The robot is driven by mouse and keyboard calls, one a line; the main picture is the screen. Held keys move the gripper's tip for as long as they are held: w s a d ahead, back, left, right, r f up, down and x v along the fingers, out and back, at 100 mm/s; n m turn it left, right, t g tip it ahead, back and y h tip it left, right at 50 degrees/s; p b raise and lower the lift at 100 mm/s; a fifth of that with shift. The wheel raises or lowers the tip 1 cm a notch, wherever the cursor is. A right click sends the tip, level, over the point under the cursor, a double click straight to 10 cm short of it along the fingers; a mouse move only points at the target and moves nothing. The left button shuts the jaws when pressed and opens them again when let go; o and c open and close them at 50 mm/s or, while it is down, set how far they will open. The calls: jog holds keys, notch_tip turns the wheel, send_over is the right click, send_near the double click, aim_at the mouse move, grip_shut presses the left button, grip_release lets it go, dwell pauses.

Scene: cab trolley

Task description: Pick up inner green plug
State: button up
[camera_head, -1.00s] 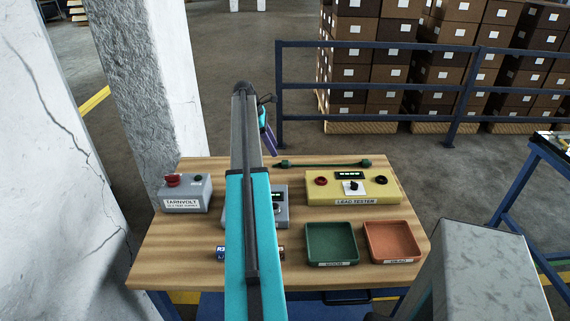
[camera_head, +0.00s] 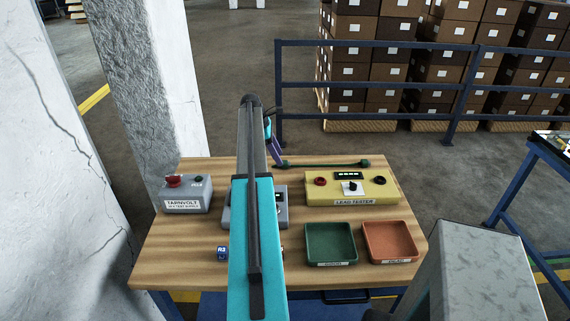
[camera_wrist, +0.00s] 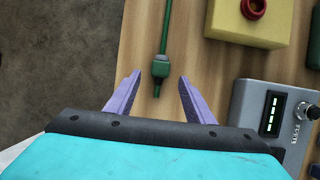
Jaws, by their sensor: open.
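A green lead (camera_head: 325,164) lies along the far edge of the wooden table, with a green plug at each end. The left plug (camera_head: 284,165) is at my gripper (camera_head: 277,156), which partly covers it; the right plug (camera_head: 366,163) is clear of it. In the wrist view the near plug (camera_wrist: 160,69) sits just ahead of and roughly midway between the purple fingertips of my gripper (camera_wrist: 159,78). The fingers are apart and do not appear to touch it. The lead's cable (camera_wrist: 165,28) runs away from them.
The yellow lead tester (camera_head: 345,191) stands right of the gripper, and a grey meter (camera_wrist: 270,118) is close by. A green tray (camera_head: 330,259), an orange tray (camera_head: 391,258), a grey supply box (camera_head: 187,196) and a blue block (camera_head: 223,252) are also on the table (camera_head: 175,262).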

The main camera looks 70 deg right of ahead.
jog(key=shift+p+x, duration=0.35)
jog(key=shift+x, duration=1.1)
grip_shut()
jog(key=shift+r, duration=0.25)
notch_tip(320, 180, up, 10)
jog(key=b, duration=0.3)
jog(key=shift+f, duration=0.15)
